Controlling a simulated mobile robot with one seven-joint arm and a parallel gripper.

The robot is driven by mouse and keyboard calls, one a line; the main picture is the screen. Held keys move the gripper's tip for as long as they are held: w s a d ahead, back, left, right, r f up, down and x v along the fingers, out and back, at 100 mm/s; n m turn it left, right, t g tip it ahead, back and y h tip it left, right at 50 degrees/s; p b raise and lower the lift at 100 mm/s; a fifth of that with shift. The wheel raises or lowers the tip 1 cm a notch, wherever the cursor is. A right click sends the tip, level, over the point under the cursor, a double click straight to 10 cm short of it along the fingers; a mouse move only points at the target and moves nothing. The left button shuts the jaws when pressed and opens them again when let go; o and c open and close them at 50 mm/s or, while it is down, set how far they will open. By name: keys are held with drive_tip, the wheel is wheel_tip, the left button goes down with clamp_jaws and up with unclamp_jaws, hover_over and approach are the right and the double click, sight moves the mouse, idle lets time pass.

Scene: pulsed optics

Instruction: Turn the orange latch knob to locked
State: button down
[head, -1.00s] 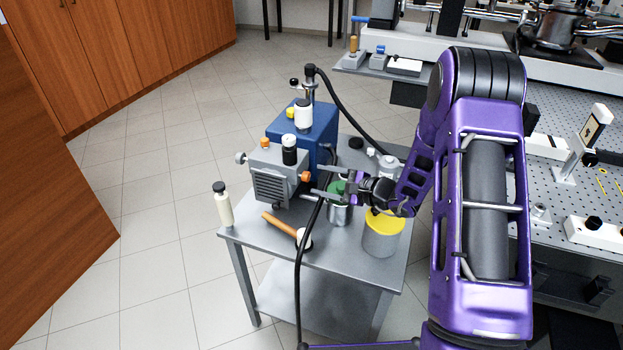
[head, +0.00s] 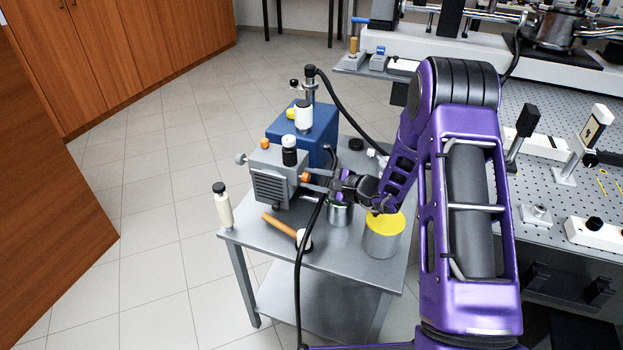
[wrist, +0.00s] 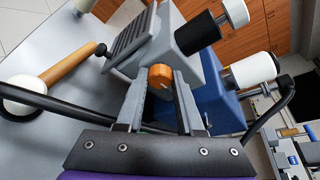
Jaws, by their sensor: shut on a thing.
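The orange latch knob (head: 304,177) sticks out from the right side of the grey finned pump unit (head: 272,182) on the cart. In the wrist view the knob (wrist: 160,77) is round, with a dark mark on its face that is too small to read. My gripper (head: 311,182) reaches in from the right. In the wrist view its two grey fingertips (wrist: 162,84) lie on either side of the knob, shut on it. The fingers partly cover the knob's sides.
A black hose (head: 307,245) hangs down in front of the cart (head: 330,272). A yellow-lidded can (head: 383,240), a wooden-handled mallet (head: 280,226) and a white bottle (head: 222,206) stand or lie nearby. A blue box (head: 318,130) is behind the pump unit. Floor at left is clear.

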drive_tip(key=shift+r, duration=0.1)
idle(0.3)
drive_tip(key=m+g+p, duration=0.2)
drive_tip(key=m, duration=0.1)
drive_tip(key=shift+w+d+r+p, duration=0.1)
drive_tip(key=shift+w+r+p, duration=0.1)
drive_tip(key=shift+p, duration=0.15)
drive_tip(key=m+g+y+p, duration=0.1)
drive_tip(key=m+g+p, duration=0.1)
drive_tip(key=m, duration=0.1)
drive_tip(key=shift+f, duration=0.1)
drive_tip(key=m+g+y, duration=0.1)
drive_tip(key=m+g, duration=0.1)
drive_tip(key=m, duration=0.1)
drive_tip(key=shift+w+f+p, duration=0.15)
drive_tip(key=shift+p, duration=0.25)
drive_tip(key=shift+w+d+m+g+y+b, duration=0.1)
drive_tip(key=shift+m+g+y+b, duration=0.65)
drive_tip(key=shift+m, duration=0.95)
drive_tip(key=c, duration=0.5)
unclamp_jaws()
drive_tip(key=shift+c, duration=0.2)
